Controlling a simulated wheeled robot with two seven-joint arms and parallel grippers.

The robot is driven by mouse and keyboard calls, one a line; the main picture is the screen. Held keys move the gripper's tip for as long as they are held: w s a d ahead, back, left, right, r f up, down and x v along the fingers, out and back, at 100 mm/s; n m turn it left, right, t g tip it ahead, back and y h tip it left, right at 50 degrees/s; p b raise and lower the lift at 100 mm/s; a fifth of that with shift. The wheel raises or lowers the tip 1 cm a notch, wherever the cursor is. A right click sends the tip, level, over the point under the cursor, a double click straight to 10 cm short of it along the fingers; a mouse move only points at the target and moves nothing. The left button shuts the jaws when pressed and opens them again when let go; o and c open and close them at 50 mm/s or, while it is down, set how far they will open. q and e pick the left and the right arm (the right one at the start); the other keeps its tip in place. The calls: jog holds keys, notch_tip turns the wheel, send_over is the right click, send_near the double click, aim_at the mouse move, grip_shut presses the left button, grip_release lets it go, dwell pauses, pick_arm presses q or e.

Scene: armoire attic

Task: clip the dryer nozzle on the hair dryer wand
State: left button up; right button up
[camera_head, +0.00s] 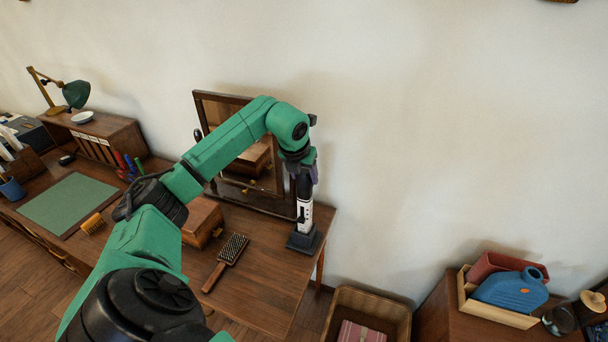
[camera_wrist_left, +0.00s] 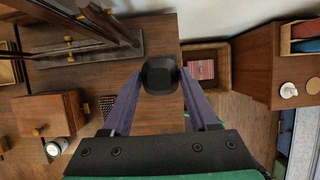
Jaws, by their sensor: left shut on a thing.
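The hair dryer wand (camera_head: 305,213) stands upright, white with dark marks, in a dark square stand at the right end of the dressing table. My left gripper (camera_head: 303,176) is right above it, pointing down. In the left wrist view, the left gripper (camera_wrist_left: 160,77) is shut on a dark, rounded-square piece that looks like the dryer nozzle (camera_wrist_left: 160,73). From above, that piece hides the wand. The nozzle looks in line with the wand, but I cannot tell whether they touch. My right gripper is not in view.
A framed mirror (camera_head: 232,110) stands close behind and left of the wand. A hairbrush (camera_head: 228,262) and a wooden box (camera_head: 203,222) lie left of it on the table (camera_head: 270,285). A wicker basket (camera_head: 338,300) stands on the floor at the right. The tabletop's front right is clear.

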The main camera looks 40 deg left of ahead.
pick_arm(q)
jog(key=shift+f+b, duration=0.45)
jog(key=shift+f, duration=0.15)
dwell(0.9)
jog(key=o, duration=1.5)
jog(key=shift+r, duration=0.15)
jog(key=shift+r+p, duration=2.45)
jog(key=shift+r, duration=0.5)
grip_shut()
